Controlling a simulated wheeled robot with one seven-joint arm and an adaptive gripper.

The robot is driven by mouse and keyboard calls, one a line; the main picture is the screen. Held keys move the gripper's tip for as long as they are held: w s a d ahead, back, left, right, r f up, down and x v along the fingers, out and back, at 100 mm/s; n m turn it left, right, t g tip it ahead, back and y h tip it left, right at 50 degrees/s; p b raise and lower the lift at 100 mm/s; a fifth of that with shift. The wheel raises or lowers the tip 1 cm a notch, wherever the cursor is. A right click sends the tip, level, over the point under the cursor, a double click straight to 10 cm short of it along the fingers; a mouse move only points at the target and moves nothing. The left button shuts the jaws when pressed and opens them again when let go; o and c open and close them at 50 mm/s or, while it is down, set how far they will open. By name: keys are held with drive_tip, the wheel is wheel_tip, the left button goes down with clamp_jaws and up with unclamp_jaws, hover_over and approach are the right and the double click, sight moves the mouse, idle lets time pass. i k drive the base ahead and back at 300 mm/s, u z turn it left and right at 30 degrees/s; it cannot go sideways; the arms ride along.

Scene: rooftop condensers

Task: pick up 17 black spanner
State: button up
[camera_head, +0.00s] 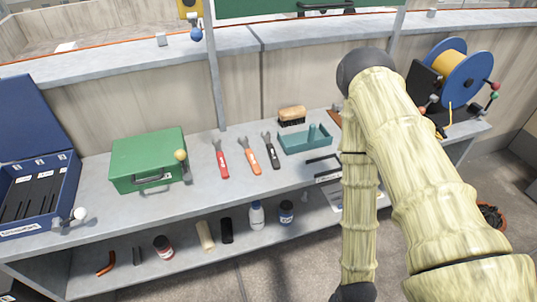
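The black spanner (271,151) lies on the grey bench top, jaw end toward the back wall. It is the rightmost of three spanners lying side by side. The orange-handled spanner (251,158) is just left of it, and the red-handled spanner (221,161) is further left. Any number on the black spanner is too small to read. Nothing touches it that I can see. My arm stands to the right of the spanners, its lower end running down past the bench front. My gripper is not in view.
A teal tray (291,148) sits close right of the black spanner, with a brush (292,115) behind it. A green case (146,163) and blue box (66,195) stand left. A cable reel (465,75) stands right. Bottles (257,216) and other items fill the lower shelf.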

sight(274, 160)
drive_tip(key=u, duration=0.65)
drive_tip(key=k, duration=0.85)
drive_tip(key=u, duration=0.75)
drive_tip(key=k, duration=0.35)
drive_tip(key=u, duration=0.9)
drive_tip(key=i, duration=0.65)
drive_tip(key=z, duration=0.8)
drive_tip(key=i, duration=0.55)
drive_tip(key=z, duration=1.8)
